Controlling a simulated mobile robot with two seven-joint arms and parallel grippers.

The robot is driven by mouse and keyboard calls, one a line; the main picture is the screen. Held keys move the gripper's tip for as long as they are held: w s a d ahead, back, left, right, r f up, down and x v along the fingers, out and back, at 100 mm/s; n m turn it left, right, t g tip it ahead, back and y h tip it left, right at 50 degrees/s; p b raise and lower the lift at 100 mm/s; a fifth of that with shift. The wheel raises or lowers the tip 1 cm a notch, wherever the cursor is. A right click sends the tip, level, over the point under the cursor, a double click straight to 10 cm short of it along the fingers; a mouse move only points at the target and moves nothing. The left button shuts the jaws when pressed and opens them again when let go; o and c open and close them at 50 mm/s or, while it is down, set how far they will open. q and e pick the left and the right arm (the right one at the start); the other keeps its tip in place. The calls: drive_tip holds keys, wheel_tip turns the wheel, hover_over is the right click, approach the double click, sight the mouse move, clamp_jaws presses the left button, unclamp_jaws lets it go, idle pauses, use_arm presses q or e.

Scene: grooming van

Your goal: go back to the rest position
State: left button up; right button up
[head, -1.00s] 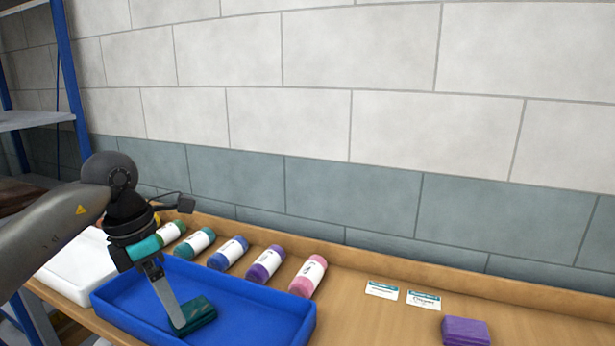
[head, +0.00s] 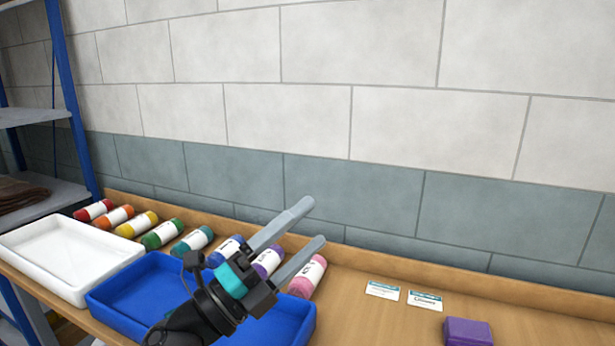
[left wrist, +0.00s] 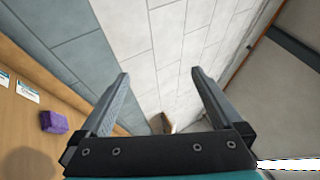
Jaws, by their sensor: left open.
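My left gripper (head: 308,222) is raised in front of the blue tray (head: 118,300), its fingers pointing up and to the right towards the wall. Its two fingers are spread apart with nothing between them, as the left wrist view (left wrist: 160,80) also shows. The gripper hides much of the tray and parts of the bottles behind it. My right gripper is not in view.
A row of coloured bottles (head: 137,223) lies along the wall. A white tray (head: 60,285) stands at the left. Two cards (head: 425,300) and a purple block (head: 467,332) lie on the wooden counter (head: 375,325) at the right. A blue shelf (head: 62,100) stands far left.

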use_arm(q)
drive_tip(key=w+a+f+n+t+y, duration=0.2)
drive_tip(key=a+f+n+t+y, duration=0.55)
drive_tip(key=n+y, duration=0.85)
drive_tip(key=s+a+f+n+g+y, duration=0.2)
drive_tip(key=a+f+n+g, duration=0.15)
drive_tip(key=f, duration=0.25)
drive_tip(key=s+a+f+n+g+y, duration=0.1)
drive_tip(key=s+a+f+n+g, duration=0.2)
drive_tip(key=a+f+n, duration=0.25)
drive_tip(key=s+d+f+n+g+h, duration=0.1)
drive_tip(key=s+f+n+g, duration=0.1)
drive_tip(key=s+f+g, duration=0.7)
drive_tip(key=s+f+n+g, duration=0.2)
drive_tip(key=s+f, duration=0.4)
drive_tip(key=s, duration=0.6)
wheel_tip(320, 180, down, 23)
drive_tip(key=s+g, duration=0.2)
drive_tip(key=s+a+f+b, duration=0.1)
drive_tip(key=s+a+f, duration=0.1)
drive_tip(key=s+f, duration=1.2)
drive_tip(key=shift+s+a+m+g, duration=0.3)
drive_tip(key=shift+s+a+g, duration=0.1)
drive_tip(key=shift+s, duration=0.25)
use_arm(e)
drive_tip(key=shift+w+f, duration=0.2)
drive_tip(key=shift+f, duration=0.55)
